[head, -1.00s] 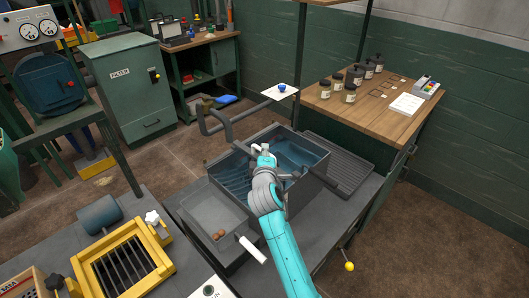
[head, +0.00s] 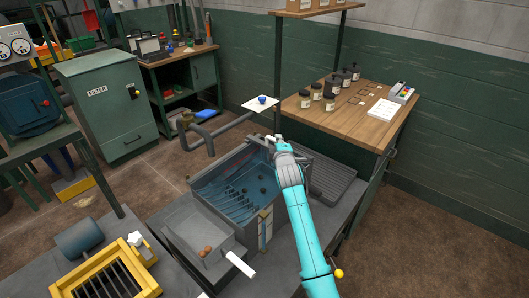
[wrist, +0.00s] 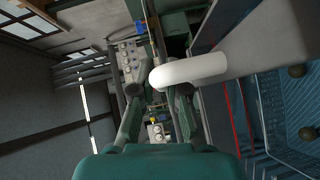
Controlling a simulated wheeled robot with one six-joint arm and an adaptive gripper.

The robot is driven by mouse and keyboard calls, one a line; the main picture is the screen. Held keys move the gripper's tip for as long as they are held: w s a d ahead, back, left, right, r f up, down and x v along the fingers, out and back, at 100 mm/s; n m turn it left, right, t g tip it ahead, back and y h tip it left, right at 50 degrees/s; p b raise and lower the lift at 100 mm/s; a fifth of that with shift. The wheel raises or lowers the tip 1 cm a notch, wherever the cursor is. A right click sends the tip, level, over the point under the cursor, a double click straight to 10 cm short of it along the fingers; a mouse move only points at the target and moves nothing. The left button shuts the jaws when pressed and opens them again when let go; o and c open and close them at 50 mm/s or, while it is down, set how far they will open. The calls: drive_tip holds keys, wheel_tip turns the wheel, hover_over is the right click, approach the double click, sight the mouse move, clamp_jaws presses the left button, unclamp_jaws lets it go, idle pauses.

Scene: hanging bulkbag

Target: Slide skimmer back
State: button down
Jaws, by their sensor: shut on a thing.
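The skimmer's white rounded handle (wrist: 192,69) lies between the fingers of my gripper (wrist: 158,90) in the wrist view. My gripper is shut on it. In the head view my gripper (head: 272,142) is at the back right end of the open grey tank (head: 268,235). The white handle tip shows just past my gripper there; my wrist and arm hide most of the skimmer. The tank's blue ribbed inside holds several dark balls, clear of my gripper. In the wrist view these balls (wrist: 307,133) show at the right.
A grey tray (head: 187,243) with brown balls and a white-handled lever (head: 240,264) adjoins the tank's front left. A ridged grey drainboard (head: 332,185) lies to the right. Bent grey pipes (head: 205,140) stand behind. A wooden bench (head: 375,118) with jars is at the back right.

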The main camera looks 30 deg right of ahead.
drive_tip(key=d, duration=0.1)
drive_tip(key=w+d, duration=0.1)
drive_tip(key=d, duration=0.3)
drive_tip(key=shift+w, duration=0.35)
drive_tip(key=shift+d, duration=0.1)
drive_tip(key=c, duration=1.2)
unclamp_jaws()
drive_tip(key=shift+d, duration=0.1)
drive_tip(key=v, duration=1.2)
